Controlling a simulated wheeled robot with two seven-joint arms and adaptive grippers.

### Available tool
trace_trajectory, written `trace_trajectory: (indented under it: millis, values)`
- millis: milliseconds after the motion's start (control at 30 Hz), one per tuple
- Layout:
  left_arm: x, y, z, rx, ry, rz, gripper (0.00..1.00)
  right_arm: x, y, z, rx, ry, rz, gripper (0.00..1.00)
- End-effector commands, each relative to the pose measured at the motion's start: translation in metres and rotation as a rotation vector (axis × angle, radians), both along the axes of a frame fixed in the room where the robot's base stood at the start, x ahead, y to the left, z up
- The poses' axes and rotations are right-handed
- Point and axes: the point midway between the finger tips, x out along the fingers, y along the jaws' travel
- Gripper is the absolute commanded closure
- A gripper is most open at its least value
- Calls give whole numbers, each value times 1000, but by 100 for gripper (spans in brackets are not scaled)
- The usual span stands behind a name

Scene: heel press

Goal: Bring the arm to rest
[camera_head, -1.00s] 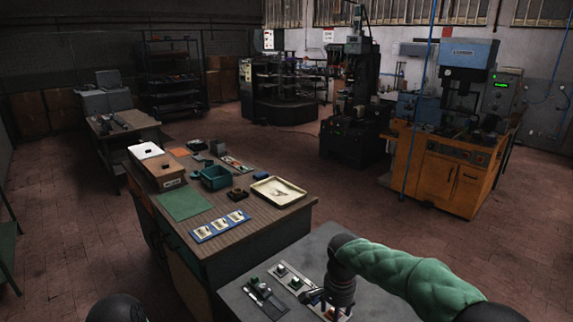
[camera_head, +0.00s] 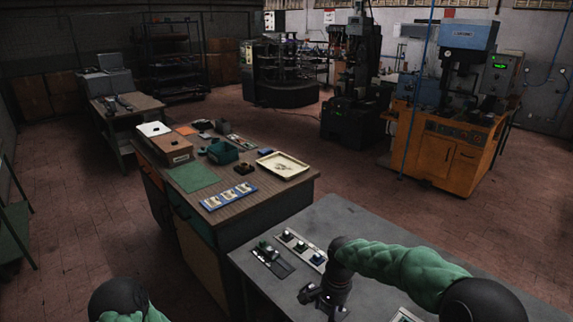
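My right arm, in a green padded sleeve, comes in from the right over the grey table (camera_head: 345,222). My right gripper (camera_head: 312,300) is dark and hangs low over the front part of that table. Its fingers are too small and dark to tell whether they are open or shut. Part of my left arm shows at the bottom left, a black joint with a green sleeve. My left gripper is out of the picture.
A strip with several small parts (camera_head: 301,246) and a dark tray (camera_head: 270,262) lie beside my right arm. A wooden workbench (camera_head: 240,192) holds a green mat (camera_head: 192,177), a cream tray (camera_head: 305,166) and a teal bin (camera_head: 222,151). An orange press (camera_head: 448,160) stands beyond open floor.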

Motion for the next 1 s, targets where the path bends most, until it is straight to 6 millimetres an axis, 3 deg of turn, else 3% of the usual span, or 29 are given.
trace_trajectory:
  millis: [267,367,500,700,833,1000]
  values:
    - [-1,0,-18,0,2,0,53,-26,12,-90,92,11,114,36]
    - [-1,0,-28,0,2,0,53,-46,18,-138,143,12,170,36]
    - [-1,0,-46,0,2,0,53,-89,26,-214,223,-9,250,36]
    - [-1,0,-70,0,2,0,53,-164,31,-298,288,-61,331,36]
    - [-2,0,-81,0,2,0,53,-207,29,-329,291,-93,371,36]
    - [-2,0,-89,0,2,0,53,-240,26,-346,277,-117,405,36]
